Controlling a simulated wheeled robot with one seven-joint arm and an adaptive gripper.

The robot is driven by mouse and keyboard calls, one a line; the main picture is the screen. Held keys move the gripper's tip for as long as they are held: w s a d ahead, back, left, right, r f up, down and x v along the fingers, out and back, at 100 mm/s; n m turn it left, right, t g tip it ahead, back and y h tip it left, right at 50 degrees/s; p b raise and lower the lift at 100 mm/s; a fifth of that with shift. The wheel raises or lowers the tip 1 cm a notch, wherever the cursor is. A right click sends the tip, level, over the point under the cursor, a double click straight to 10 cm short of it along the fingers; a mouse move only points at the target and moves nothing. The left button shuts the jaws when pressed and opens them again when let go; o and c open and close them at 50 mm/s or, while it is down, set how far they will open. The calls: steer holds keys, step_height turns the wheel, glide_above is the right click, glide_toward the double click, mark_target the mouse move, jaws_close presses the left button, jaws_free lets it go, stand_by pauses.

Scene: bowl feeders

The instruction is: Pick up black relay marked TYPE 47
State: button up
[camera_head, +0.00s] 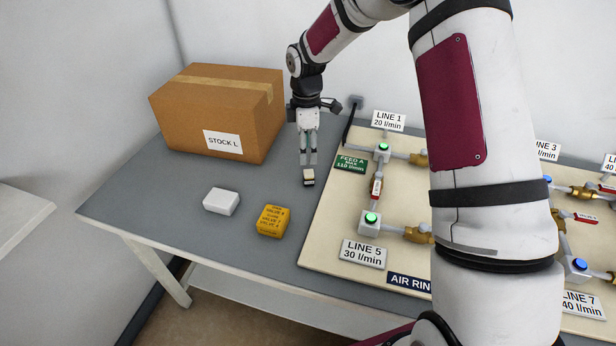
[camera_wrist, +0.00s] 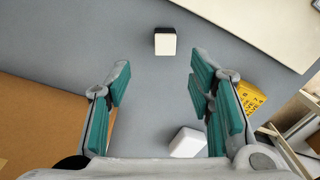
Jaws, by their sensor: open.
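A small block with a cream top and a dark lower body (camera_head: 308,178), likely the relay, sits on the grey table just left of the beige panel. No TYPE 47 marking is readable on it. It also shows in the wrist view (camera_wrist: 165,44), near the top middle, with a pale top and a black side. My gripper (camera_head: 308,160) points down close to it in the head view. In the wrist view my gripper (camera_wrist: 160,78) has its teal-padded fingers wide apart with nothing between them. The block lies beyond the fingertips.
A cardboard box marked STOCK L (camera_head: 222,112) stands left of my gripper. A white block (camera_head: 221,202) and a yellow lettered block (camera_head: 273,221) lie in front. The beige panel (camera_head: 325,225) with valves, pipes and line signs fills the right. The table's left front is clear.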

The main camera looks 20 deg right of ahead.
mark_target(306, 173)
step_height(306, 173, down, 4)
steer(key=shift+f, duration=0.1)
steer(key=shift+s+a+f+p, duration=0.1)
steer(key=shift+f+p, duration=0.05)
steer(key=shift+f, duration=0.7)
steer(key=shift+s+a+f+p, duration=0.1)
steer(key=shift+s+f+p, duration=0.1)
steer(key=shift+f, duration=0.7)
steer(key=shift+s+f+p, duration=0.1)
steer(key=shift+f+p, duration=0.05)
steer(key=shift+f, duration=0.7)
steer(key=shift+w, duration=0.1)
jaws_close()
